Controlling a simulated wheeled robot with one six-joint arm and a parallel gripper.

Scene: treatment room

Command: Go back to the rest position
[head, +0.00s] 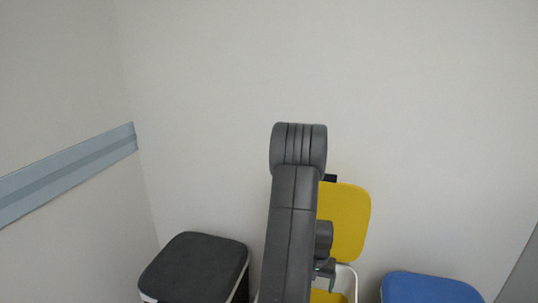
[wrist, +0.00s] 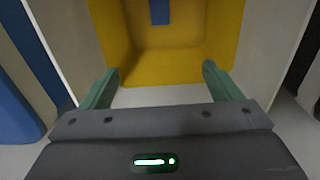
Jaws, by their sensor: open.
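My gripper (wrist: 160,76) is open, with its two green fingers spread wide and nothing between them. In the wrist view it is in front of the yellow inside (wrist: 178,66) of a white-walled bin. A small blue thing (wrist: 159,12) shows against the yellow at the top of that view; I cannot tell what it is. In the head view my arm (head: 290,230) reaches toward the bin with the raised yellow lid (head: 345,222), and hides part of it. Only a little of my gripper (head: 328,270) shows there, beside the arm and by the bin's opening.
A bin with a dark grey lid (head: 197,266) stands to the left and one with a blue lid (head: 430,288) to the right, both lids down. A pale wall stands close behind. A blue-grey rail (head: 70,172) runs along the left wall. The space above the bins is clear.

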